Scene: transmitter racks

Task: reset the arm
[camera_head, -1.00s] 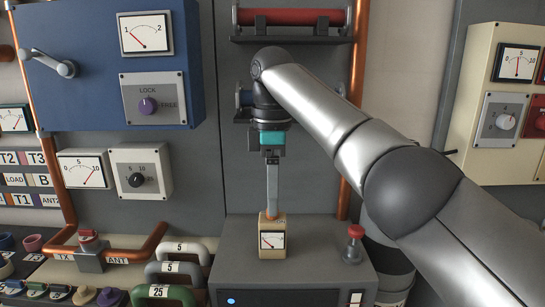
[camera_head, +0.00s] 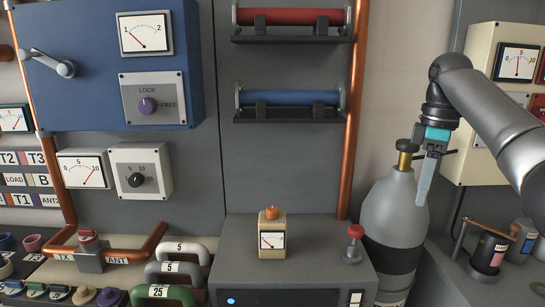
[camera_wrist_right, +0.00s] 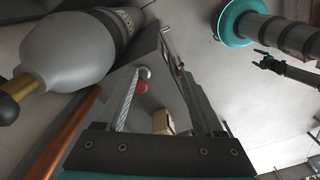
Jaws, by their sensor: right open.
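My right gripper (camera_head: 424,196) hangs in front of the grey gas bottle, fingers pointing down, open and empty. In the head view its fingers overlap from the side; the wrist view shows my right gripper (camera_wrist_right: 158,85) with its two fingers apart and nothing between them. My right arm comes in from the right edge. My left gripper is not in view. A small beige meter block (camera_head: 272,241) with an orange knob on top stands upright on the grey cabinet (camera_head: 235,262), clear of the gripper.
The grey bottle (camera_head: 395,212) with a brass neck stands beside and behind the gripper. A red-knobbed valve (camera_head: 354,245) is on the cabinet's right side. Red (camera_head: 290,16) and blue (camera_head: 290,98) tubes sit on wall shelves. A copper pipe (camera_head: 353,120) runs upright beside them.

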